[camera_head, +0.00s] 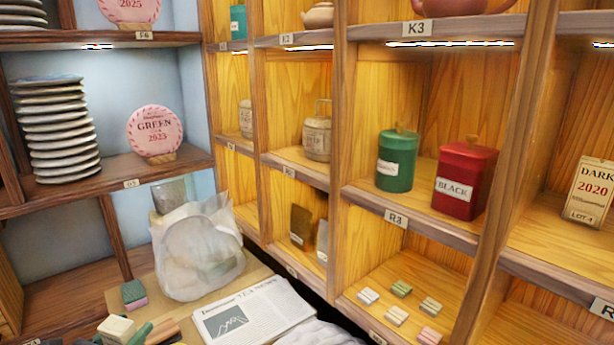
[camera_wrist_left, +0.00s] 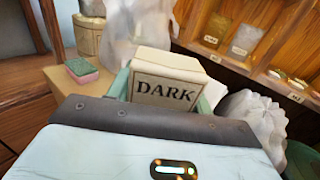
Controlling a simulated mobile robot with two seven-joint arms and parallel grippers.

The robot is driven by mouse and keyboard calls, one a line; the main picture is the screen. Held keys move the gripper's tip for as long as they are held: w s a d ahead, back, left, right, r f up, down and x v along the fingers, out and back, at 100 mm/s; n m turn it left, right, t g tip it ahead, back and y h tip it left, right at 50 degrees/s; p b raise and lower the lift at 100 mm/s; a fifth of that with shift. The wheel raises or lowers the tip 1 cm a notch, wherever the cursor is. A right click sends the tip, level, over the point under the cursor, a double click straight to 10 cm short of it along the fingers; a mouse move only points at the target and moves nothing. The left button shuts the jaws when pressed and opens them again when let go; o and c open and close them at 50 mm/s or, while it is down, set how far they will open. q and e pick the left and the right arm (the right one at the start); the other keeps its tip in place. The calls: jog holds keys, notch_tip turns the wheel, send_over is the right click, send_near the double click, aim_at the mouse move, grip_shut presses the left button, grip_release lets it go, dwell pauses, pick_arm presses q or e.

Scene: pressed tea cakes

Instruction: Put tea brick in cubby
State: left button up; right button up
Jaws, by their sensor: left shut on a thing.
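A cream tea brick (camera_wrist_left: 165,88) with DARK printed on its face is in the left wrist view. My left gripper (camera_wrist_left: 163,98) is shut on it, with a green finger on each side. In the head view the brick (camera_head: 117,328) is at the bottom left, with my left gripper (camera_head: 115,334) around it, over the wooden table. The shelf of cubbies has labels, including K3 (camera_head: 417,28) and R3 (camera_head: 395,217). A DARK 2020 box (camera_head: 594,188) stands in a right-hand cubby. My right gripper is not in view.
A translucent bag (camera_head: 198,250), a newspaper (camera_head: 255,312) and a green-and-pink sponge (camera_head: 133,293) are on the table. A green canister (camera_head: 396,160) and a red BLACK canister (camera_head: 465,178) occupy one cubby. Several small wrapped pieces (camera_head: 401,289) lie in the cubby below. Plates (camera_head: 57,130) are stacked at left.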

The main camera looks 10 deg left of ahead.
pick_arm(q)
jog(key=s+d+r+m+h, duration=0.1)
jog(key=d+r+h, duration=0.1)
jog(key=d, duration=0.1)
jog(key=s+d+r+m+g+h, duration=0.1)
jog(key=s+d+r+m+h, duration=0.1)
jog(key=d+r, duration=0.1)
jog(key=s+d+r+m+g+h, duration=0.1)
jog(key=s+d+r+h, duration=0.1)
jog(key=d+h, duration=0.1)
jog(key=shift+s+d+r+m, duration=0.2)
jog(key=shift+d+m, duration=0.2)
jog(key=shift+d, duration=0.05)
jog(key=s+d+r+m+g+h, duration=0.4)
jog(key=s+d+g+h, duration=0.1)
jog(key=s+d, duration=0.3)
jog(key=shift+s+d+m+h, duration=0.3)
jog(key=shift+s+d+m, duration=0.1)
jog(key=shift+d, duration=0.05)
jog(key=shift+r, duration=0.1)
jog(key=shift+a, duration=0.1)
